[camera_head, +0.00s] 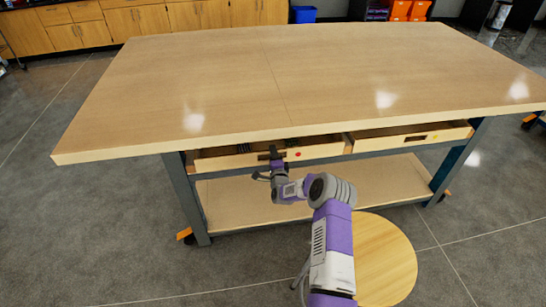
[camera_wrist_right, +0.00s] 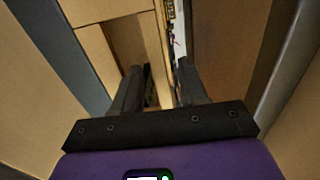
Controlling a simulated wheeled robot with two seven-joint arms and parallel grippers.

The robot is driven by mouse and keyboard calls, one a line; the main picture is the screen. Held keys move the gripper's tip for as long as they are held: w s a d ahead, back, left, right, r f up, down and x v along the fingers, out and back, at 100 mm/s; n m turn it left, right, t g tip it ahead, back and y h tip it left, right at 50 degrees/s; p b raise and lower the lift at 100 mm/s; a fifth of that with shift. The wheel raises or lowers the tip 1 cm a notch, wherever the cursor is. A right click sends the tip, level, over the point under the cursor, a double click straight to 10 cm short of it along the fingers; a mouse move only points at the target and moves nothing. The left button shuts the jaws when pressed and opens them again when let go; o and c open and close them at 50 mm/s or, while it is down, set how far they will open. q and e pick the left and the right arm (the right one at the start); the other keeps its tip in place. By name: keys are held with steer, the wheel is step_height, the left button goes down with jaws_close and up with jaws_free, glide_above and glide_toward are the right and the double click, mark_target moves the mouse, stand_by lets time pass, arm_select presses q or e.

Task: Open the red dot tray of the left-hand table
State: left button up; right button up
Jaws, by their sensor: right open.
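The red dot tray (camera_head: 320,152) is a pale wooden drawer under the left part of the table's front edge. A red dot marks its front, right of my gripper. It stands slightly open, with dark items visible inside. My right gripper (camera_head: 270,160) is at the tray's front and covers its handle area. In the right wrist view the open fingers (camera_wrist_right: 159,72) stand either side of the front panel's top edge, with a dark handle slot (camera_wrist_right: 126,40) on the left. I cannot tell whether they touch the panel. My left gripper is out of view.
The wooden tabletop (camera_head: 330,70) is bare. A lower shelf (camera_head: 250,205) lies beneath the drawers. A round wooden stool (camera_head: 390,260) stands near my arm.

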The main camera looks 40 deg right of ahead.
jaws_close()
stand_by(0.4)
